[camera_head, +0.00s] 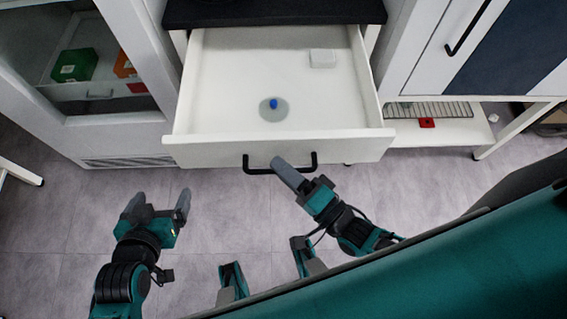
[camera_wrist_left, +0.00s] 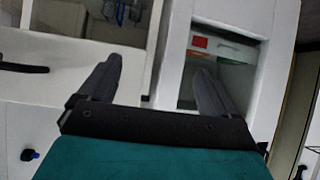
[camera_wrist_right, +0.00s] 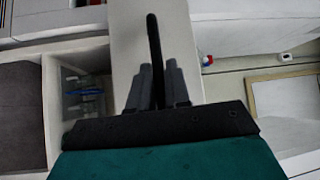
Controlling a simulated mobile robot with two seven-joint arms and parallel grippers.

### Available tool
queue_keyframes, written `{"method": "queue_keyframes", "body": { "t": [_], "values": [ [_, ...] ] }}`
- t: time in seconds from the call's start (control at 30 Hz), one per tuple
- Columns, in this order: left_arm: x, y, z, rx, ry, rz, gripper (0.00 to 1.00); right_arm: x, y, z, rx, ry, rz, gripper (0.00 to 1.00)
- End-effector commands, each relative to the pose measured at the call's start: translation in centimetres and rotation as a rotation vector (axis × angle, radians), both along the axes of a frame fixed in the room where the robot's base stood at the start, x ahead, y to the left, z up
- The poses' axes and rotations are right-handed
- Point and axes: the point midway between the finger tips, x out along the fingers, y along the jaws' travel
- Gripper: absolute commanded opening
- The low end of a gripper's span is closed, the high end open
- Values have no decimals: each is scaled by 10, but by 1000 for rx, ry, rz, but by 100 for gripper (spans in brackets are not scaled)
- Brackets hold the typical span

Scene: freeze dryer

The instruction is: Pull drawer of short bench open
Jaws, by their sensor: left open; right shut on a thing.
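The white drawer (camera_head: 220,90) of the short bench (camera_head: 270,12) stands far out from under the dark bench top. Its black handle (camera_head: 312,160) is on the front panel. My right gripper (camera_head: 280,166) is at the handle, and in the right wrist view its fingers (camera_wrist_right: 158,75) are shut on the black handle bar (camera_wrist_right: 153,45). Inside the drawer lie a round grey disc with a blue knob (camera_head: 273,104) and a small white block (camera_head: 322,57). My left gripper (camera_head: 158,200) is open and empty, in front of the drawer and to its left; its spread fingers show in the left wrist view (camera_wrist_left: 155,85).
A glass-fronted cabinet (camera_head: 120,125) with a green box (camera_head: 75,65) stands at the left. A white cabinet with a dark panel and black handle (camera_head: 468,28) stands at the right, above a shelf with a wire rack (camera_head: 430,110). Tiled floor before the drawer is open.

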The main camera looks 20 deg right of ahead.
Motion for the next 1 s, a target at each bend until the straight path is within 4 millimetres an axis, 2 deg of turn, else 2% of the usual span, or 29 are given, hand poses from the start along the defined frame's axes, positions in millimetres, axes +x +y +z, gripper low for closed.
{"method": "queue_keyframes", "body": {
  "t": [0.07, 0.1, 0.3, 0.53, 0.67, 1.0],
  "values": [
    [0, 0, 0, 0, 1, -1, 92, 0, -1, -1, -1, 2, -1, 0],
    [0, 0, 0, 0, 1, -1, 92, 0, -1, -1, -1, 2, -1, 18],
    [-1, 0, 0, 3, 0, -6, 92, 0, -1, 0, 0, 1, -1, 36],
    [-1, 0, 0, 3, 1, -8, 92, -1, -1, 0, 0, 1, 0, 36],
    [-1, -1, 0, 3, 0, -8, 92, -9, -5, -2, -1, 3, 1, 36],
    [-1, -1, -1, 3, 0, -8, 92, -71, -40, -12, -3, 5, 1, 36]
  ]
}}
